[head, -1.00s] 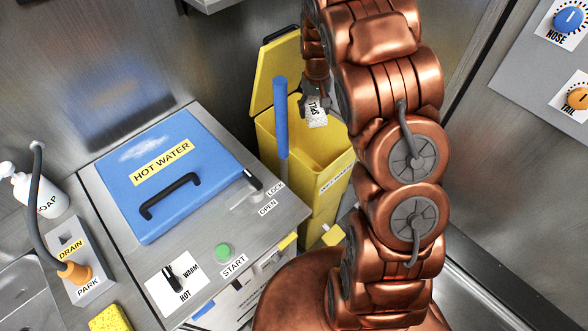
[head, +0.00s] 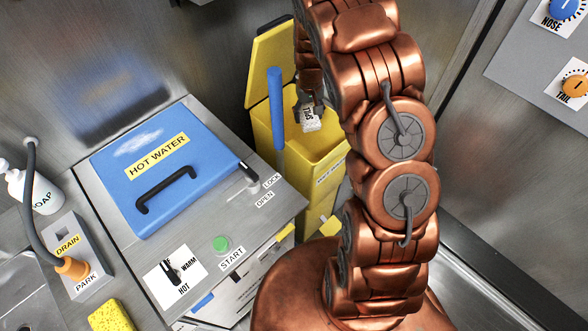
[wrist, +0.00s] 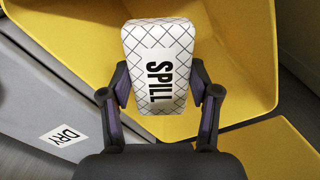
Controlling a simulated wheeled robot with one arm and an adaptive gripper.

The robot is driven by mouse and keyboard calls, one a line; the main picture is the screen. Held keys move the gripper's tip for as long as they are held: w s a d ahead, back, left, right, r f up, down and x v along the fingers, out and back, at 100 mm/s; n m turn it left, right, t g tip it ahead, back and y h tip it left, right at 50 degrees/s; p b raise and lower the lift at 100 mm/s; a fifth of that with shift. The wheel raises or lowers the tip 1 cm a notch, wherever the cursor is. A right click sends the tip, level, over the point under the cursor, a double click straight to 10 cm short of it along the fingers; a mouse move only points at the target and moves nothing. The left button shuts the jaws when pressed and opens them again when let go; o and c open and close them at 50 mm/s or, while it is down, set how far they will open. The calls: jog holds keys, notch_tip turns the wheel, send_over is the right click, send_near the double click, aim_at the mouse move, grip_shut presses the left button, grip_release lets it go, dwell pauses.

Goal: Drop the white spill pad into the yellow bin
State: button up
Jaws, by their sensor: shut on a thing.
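The white spill pad (wrist: 158,62), with a dark grid pattern and the word SPILL, is pinched between the two fingers of my gripper (wrist: 160,98). In the head view the pad (head: 311,119) hangs at the tip of my gripper (head: 308,106), over the open mouth of the yellow bin (head: 322,165). The bin's lid (head: 271,62) stands raised at the back. In the wrist view the bin's yellow inside (wrist: 248,50) shows around and beyond the pad. My arm hides the right part of the bin in the head view.
A blue handle or post (head: 275,108) stands upright at the bin's left side. The blue HOT WATER lid (head: 165,170) with a black handle covers the counter unit to the left. A metal wall (head: 120,50) rises behind.

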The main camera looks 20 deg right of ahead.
jog(key=o, duration=1.3)
jog(key=shift+r, duration=0.15)
notch_tip(320, 180, up, 12)
jog(key=shift+f, duration=0.15)
